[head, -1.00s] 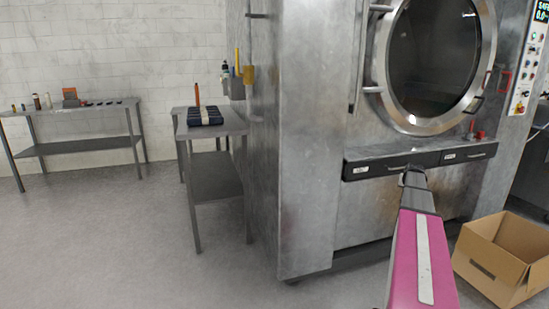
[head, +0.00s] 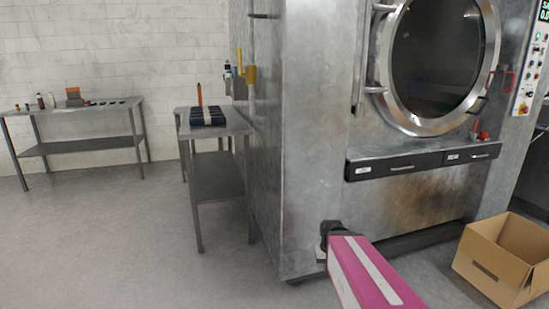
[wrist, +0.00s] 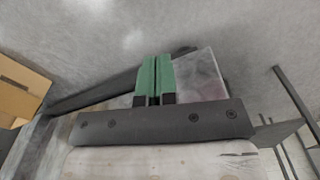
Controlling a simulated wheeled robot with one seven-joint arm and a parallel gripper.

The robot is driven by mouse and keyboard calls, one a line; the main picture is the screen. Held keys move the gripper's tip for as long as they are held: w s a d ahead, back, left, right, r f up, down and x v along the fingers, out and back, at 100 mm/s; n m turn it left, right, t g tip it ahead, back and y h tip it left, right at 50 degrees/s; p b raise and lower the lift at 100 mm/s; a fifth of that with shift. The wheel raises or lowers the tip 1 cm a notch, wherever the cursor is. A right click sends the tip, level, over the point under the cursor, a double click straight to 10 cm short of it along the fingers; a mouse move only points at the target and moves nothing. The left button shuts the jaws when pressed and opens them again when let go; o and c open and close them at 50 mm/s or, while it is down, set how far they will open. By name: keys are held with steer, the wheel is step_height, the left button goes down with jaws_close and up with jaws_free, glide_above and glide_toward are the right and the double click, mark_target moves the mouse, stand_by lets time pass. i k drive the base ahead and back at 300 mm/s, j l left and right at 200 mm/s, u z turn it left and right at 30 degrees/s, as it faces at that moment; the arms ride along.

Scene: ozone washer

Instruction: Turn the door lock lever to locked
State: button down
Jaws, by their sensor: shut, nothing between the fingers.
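The washer's round door (head: 445,65) is closed, with a metal rim and dark glass. A red-framed part (head: 507,81) at the door's right edge looks like the lock lever, but it is too small for me to tell its position. My gripper shows in the wrist view (wrist: 157,78), with its two green fingers shut together and empty. In the head view the dark end of my arm is low, in front of the cabinet's bottom left corner, far below and left of the door. The fingers are hidden there. The wrist view does not show the lever.
A drawer ledge (head: 422,164) runs below the door, with a small red item (head: 483,136) above it. An open cardboard box (head: 502,262) sits on the floor at right. A steel side table (head: 218,180) and a back table (head: 80,145) stand left. Floor at left is clear.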

mark_target(506, 67)
steer(key=z, duration=1.5)
steer(key=i+l, duration=0.15)
steer(key=i, duration=0.3)
steer(key=z, duration=0.05)
